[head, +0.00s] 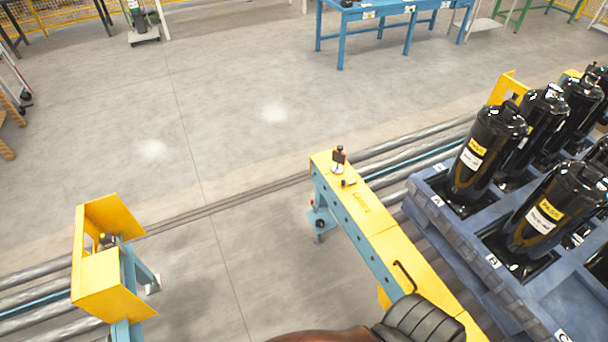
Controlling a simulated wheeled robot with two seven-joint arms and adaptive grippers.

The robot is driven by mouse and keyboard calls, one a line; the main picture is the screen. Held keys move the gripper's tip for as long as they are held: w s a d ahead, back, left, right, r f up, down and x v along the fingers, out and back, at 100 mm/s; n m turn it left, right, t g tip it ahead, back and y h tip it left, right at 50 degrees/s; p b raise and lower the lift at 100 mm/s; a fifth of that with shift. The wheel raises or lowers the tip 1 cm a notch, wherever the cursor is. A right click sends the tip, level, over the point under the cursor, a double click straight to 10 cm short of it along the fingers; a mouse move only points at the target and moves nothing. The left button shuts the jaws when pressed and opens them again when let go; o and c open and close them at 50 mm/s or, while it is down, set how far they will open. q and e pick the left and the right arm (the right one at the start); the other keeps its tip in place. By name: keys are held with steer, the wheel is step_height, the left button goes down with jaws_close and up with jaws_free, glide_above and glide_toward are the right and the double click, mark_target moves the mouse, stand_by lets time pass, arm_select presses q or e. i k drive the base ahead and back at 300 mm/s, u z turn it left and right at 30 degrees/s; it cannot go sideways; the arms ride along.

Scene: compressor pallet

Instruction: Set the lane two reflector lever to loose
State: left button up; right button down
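A small black reflector-like fitting (338,157) on a pale base stands upright at the far end of the yellow-topped rail in the middle. A small dark lever-like part (348,183) lies low on the yellow top just in front of it. Its setting is too small to read, and I see no lane number that I can make out. Another small fitting (105,241) sits inside the yellow guard at the left, partly hidden.
The yellow-topped rail (382,241) has a black handle (404,275) nearer me. At right, a blue pallet (447,207) holds several black compressors (485,151) beside rollers. A yellow guard (100,275) stands at left. The floor (225,250) between is clear. A blue table (400,14) stands behind.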

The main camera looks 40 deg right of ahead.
mark_target(343, 181)
steer(key=u, duration=0.15)
steer(key=i, duration=0.7)
steer(key=z, duration=0.7)
steer(key=i, duration=0.7)
steer(key=z, duration=0.8)
